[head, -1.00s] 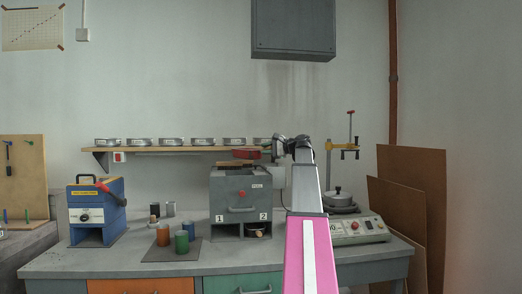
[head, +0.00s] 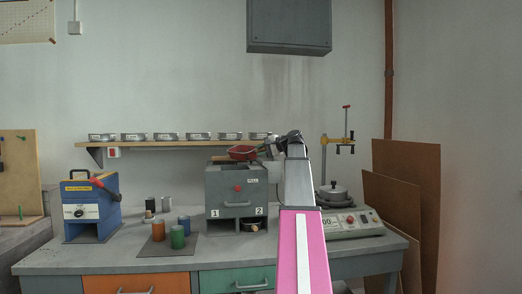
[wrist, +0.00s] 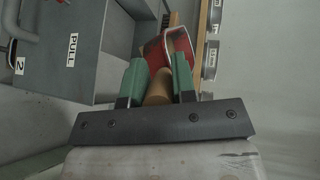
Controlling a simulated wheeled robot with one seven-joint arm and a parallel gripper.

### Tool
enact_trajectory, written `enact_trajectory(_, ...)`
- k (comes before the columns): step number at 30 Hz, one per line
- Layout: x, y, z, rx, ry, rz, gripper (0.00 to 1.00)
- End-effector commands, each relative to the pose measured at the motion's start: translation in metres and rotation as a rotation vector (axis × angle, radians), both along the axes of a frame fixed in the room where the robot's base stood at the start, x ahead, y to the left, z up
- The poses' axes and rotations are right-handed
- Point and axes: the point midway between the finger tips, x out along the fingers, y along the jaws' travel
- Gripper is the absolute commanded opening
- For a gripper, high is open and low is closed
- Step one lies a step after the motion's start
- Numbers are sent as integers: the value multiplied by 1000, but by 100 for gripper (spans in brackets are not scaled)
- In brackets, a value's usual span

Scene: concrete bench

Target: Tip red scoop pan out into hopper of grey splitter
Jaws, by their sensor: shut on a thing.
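The red scoop pan (head: 243,152) is held above the top of the grey splitter (head: 236,186) and looks tilted in the head view. In the wrist view, the red pan (wrist: 166,46) shows beyond the fingers, with its light brown handle (wrist: 158,88) between them. My gripper (wrist: 157,84) is shut on that handle; in the head view, my gripper (head: 270,146) is just right of the pan. The splitter also shows at the upper left of the wrist view (wrist: 85,45), with a PULL label. The hopper opening and the pan's contents cannot be made out.
A shelf (head: 180,141) with several round tins runs behind the splitter. A blue machine (head: 92,204) and several small coloured cylinders on a dark mat (head: 160,249) stand left. A scale (head: 352,221) with a pan stands right. A grey cabinet (head: 288,26) hangs above.

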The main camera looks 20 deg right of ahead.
Motion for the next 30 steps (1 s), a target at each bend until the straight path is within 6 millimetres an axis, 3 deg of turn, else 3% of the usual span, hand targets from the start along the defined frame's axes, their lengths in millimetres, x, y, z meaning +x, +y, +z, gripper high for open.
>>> enact_trajectory(6, -3, 9, -1, -306, -89, 1, 0)
enact_trajectory(18, -7, 20, -13, -719, -203, 0, 0)
enact_trajectory(30, -9, 29, -27, -990, -280, -1, 0)
